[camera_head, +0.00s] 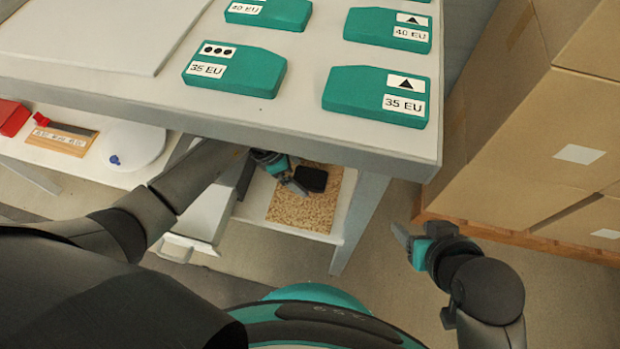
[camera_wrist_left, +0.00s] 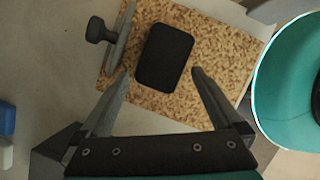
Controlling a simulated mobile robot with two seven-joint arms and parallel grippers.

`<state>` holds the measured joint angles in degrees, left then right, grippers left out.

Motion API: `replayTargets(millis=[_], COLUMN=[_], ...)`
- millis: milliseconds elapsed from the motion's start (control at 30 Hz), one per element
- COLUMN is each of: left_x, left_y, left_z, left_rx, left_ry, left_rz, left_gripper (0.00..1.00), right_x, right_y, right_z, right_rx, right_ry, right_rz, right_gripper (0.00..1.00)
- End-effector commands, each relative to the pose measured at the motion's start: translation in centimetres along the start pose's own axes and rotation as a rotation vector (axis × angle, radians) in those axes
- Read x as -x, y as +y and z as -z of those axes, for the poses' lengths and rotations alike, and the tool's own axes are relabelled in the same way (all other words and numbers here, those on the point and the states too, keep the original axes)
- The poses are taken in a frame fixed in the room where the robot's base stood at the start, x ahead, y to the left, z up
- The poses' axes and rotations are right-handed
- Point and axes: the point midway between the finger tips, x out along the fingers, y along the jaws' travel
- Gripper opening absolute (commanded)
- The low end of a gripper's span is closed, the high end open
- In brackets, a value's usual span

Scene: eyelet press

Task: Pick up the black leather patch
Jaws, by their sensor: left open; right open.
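The black leather patch (camera_head: 311,179) is a small dark rounded rectangle lying on a speckled cork board on the shelf under the table. It also shows in the left wrist view (camera_wrist_left: 164,57), ahead of the fingertips. My left gripper (camera_head: 296,187) reaches under the tabletop and is beside the patch; in the left wrist view its fingers (camera_wrist_left: 160,75) are spread apart, with the patch's near end about between the tips. Nothing is seen gripped. My right gripper (camera_head: 407,240) is out to the right over the floor, away from the patch, open and empty.
The cork board (camera_head: 290,212) lies on the low shelf. The tabletop edge (camera_head: 300,138) overhangs it. A dark-knobbed tool (camera_wrist_left: 100,32) lies at the board's left edge. Teal shoe-size blocks (camera_head: 376,95) stand on the tabletop. Cardboard boxes (camera_head: 540,140) stand at right.

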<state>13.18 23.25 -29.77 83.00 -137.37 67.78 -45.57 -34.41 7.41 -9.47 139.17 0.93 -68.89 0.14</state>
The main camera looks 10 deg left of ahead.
Motion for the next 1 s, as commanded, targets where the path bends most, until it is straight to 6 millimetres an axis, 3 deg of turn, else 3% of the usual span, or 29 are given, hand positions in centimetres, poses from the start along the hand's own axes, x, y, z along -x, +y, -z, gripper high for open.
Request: replayTargets(millis=[333,1000], left_x=[-0.15,-0.15], left_y=[0.04,0.02], left_z=[-0.05,-0.01], left_rx=[0.000,0.000], left_ry=[-0.001,0.000], left_rz=[-0.001,-0.001], left_gripper=[0.99,0.23], right_x=[-0.16,-0.18], right_y=[-0.21,-0.19], right_z=[0.18,0.13], right_rx=[0.001,0.001], right_ry=[0.018,0.016], right_rz=[0.006,0.005], right_gripper=[0.59,0.59])
